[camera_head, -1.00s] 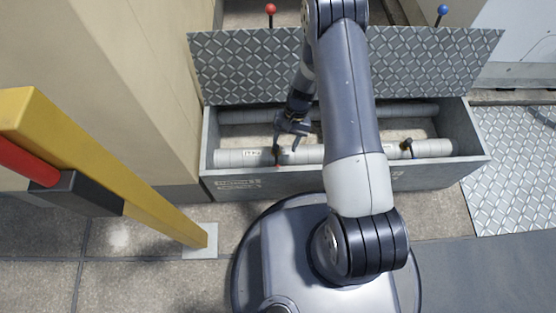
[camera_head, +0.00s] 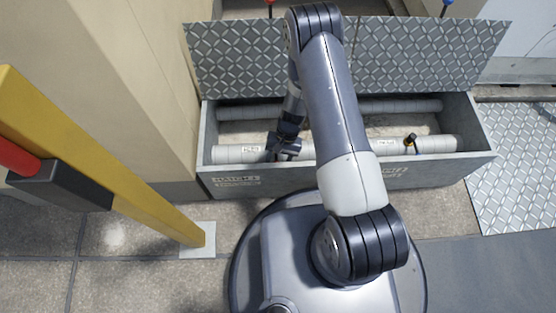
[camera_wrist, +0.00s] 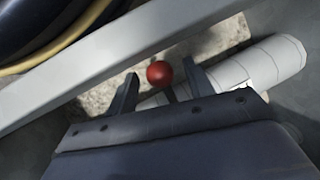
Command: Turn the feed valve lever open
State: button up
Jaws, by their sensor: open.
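A lever with a round red knob (camera_wrist: 159,73) shows in the wrist view, with a short dark stem beneath it. The knob sits between the two fingers of my gripper (camera_wrist: 164,82), nearer the right finger, with gaps on both sides. In the head view, my gripper (camera_head: 283,153) is down in the trench at the left part of the white front pipe (camera_head: 236,155). There it hides the lever. The pipe also shows in the wrist view (camera_wrist: 270,62), right of the fingers. My gripper is open and holds nothing.
The grey trench wall (camera_head: 330,178) stands close in front of my gripper. A second dark valve handle (camera_head: 411,141) is farther right on the pipe. Checker-plate covers (camera_head: 430,58) stand behind. A yellow post (camera_head: 110,165) is at left.

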jog(key=shift+c, duration=0.4)
grip_shut()
